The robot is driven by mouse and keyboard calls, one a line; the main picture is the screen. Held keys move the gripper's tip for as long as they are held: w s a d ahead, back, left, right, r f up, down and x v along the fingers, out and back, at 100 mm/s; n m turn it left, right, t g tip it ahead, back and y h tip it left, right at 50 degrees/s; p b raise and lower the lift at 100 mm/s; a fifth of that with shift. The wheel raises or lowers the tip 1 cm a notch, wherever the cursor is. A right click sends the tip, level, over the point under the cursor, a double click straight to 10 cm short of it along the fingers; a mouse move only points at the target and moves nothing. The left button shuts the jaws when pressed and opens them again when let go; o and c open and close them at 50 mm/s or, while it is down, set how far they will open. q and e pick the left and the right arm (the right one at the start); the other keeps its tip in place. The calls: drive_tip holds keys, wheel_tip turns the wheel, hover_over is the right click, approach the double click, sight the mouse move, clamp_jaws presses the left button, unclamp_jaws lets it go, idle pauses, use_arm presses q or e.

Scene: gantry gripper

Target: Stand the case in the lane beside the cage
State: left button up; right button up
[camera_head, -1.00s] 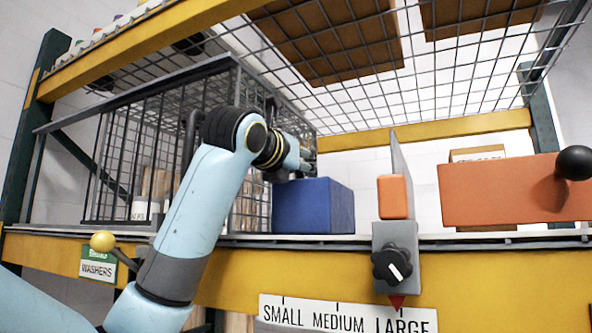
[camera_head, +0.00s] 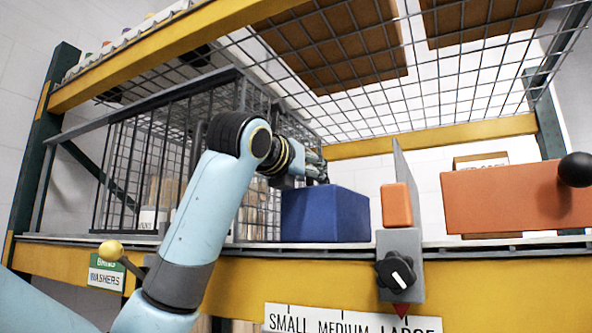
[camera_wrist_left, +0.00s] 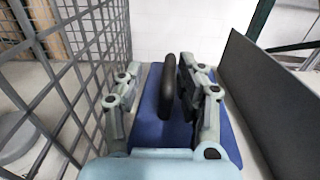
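The blue case (camera_head: 325,215) stands on the shelf between the wire cage and the upright grey divider, with a narrow gap to the divider. Its black handle (camera_wrist_left: 168,90) shows on its top in the left wrist view. My left gripper (camera_head: 318,168) is at the case's top, beside the cage. In the wrist view my left gripper (camera_wrist_left: 162,95) has its fingers apart, one on each side of the handle. Blue shows between the left finger and the handle; the right finger is close to it, and contact is unclear. My right gripper is out of view.
The wire cage (camera_head: 130,170) stands left of the case. The grey divider (camera_head: 403,165), with an orange block (camera_head: 397,204) and knob (camera_head: 396,271) at its front, stands right. An orange panel (camera_head: 505,197) is further right. A mesh shelf (camera_head: 460,80) with cartons hangs above.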

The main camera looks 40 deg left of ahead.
use_arm(q)
drive_tip(key=b+v, duration=0.3)
drive_tip(key=v, duration=0.8)
drive_tip(key=shift+s, duration=0.2)
drive_tip(key=shift+d, duration=0.15)
drive_tip(key=shift+f, duration=0.1)
